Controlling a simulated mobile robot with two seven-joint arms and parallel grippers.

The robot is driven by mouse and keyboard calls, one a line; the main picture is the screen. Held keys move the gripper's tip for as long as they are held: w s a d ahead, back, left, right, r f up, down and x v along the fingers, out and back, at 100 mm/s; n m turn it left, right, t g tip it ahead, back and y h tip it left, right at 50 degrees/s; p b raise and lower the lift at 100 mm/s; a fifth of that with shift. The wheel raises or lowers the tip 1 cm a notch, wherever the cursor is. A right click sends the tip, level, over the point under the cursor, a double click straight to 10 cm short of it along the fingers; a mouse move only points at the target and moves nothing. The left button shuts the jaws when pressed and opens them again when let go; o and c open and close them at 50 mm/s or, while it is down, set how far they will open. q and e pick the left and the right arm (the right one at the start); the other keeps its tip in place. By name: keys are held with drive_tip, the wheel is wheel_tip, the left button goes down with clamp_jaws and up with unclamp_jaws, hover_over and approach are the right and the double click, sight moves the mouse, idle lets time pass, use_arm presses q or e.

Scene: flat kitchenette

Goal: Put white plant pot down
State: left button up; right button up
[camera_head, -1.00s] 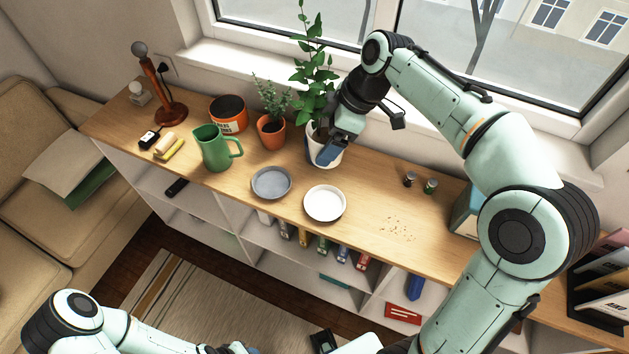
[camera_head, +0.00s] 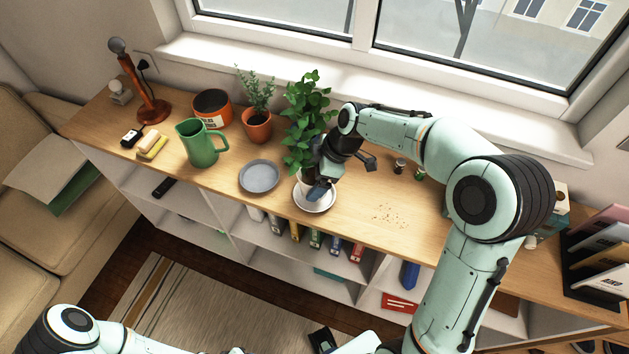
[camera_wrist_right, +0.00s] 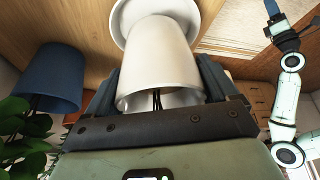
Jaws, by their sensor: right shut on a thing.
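I cannot tell whether the pot touches the saucer. My left gripper (camera_wrist_right: 286,38) shows small at the right of the wrist view; its jaws are unclear.
A grey plate (camera_head: 259,176) lies left of the saucer. Behind are a terracotta pot (camera_head: 257,126) with a small plant, a green pitcher (camera_head: 201,145) and a tin (camera_head: 211,108). Crumbs (camera_head: 391,215) lie on clear wood to the right, with small jars (camera_head: 400,166) further back.

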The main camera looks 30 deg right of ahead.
drive_tip(key=shift+f, duration=1)
drive_tip(key=shift+f, duration=0.1)
drive_tip(key=o, duration=1.1)
drive_tip(key=shift+r, duration=0.2)
drive_tip(key=v, duration=1.2)
drive_tip(key=shift+p, duration=0.3)
drive_tip(key=shift+s+f, duration=0.1)
drive_tip(key=shift+f, duration=0.1)
